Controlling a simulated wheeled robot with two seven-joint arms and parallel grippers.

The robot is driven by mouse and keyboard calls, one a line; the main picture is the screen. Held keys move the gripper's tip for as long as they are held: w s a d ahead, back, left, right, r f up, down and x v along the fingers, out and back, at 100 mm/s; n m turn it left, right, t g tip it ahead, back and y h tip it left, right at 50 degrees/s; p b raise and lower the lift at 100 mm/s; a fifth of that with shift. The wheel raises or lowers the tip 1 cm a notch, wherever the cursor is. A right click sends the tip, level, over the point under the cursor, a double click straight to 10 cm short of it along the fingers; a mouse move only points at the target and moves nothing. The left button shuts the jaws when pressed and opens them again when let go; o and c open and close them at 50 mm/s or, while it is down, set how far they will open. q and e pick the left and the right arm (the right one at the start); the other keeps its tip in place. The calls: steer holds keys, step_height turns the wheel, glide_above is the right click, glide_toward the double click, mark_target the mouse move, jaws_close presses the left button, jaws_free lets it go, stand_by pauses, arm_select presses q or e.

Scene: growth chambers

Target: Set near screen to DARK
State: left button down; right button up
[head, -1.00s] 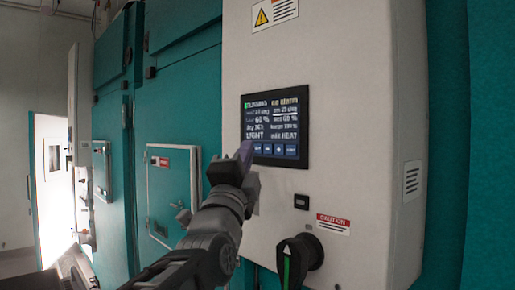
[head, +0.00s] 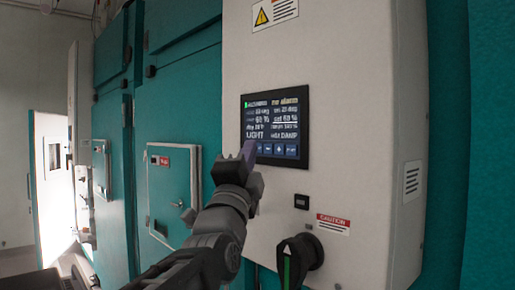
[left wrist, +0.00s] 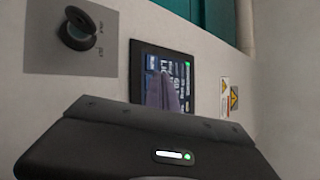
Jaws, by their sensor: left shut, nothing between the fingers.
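The near screen (head: 275,126) is a dark touch panel on a pale control box. Its lower left text reads LIGHT, the top right reads "no alarm", and a row of blue buttons runs along the bottom. My left gripper (head: 249,150) is shut and empty, its fingertips at the screen's lower left edge, over the leftmost button area. I cannot tell if they touch. In the left wrist view the screen (left wrist: 180,66) lies behind the purplish fingers (left wrist: 160,92), which cover part of it. My right gripper is not in view.
A black rotary switch (head: 299,256) with a green mark juts out below the screen, beside a red caution label (head: 333,224). A small black socket (head: 301,201) sits above it. Teal doors (head: 178,100) stand to the left.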

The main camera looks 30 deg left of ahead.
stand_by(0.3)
arm_select(q)
steer(key=shift+s+a+b, duration=0.2)
steer(key=shift+s+b, duration=0.45)
steer(key=shift+b, duration=0.05)
steer(key=shift+s+f, duration=0.1)
steer(key=s+b, duration=0.1)
steer(key=s+a+b, duration=0.1)
steer(key=s, duration=0.1)
steer(key=s+b, duration=0.1)
steer(key=shift+s+a+b, duration=0.25)
steer(key=shift+s+b, duration=0.1)
steer(key=shift+b, duration=0.05)
steer(key=shift+d, duration=0.1)
stand_by(2.1)
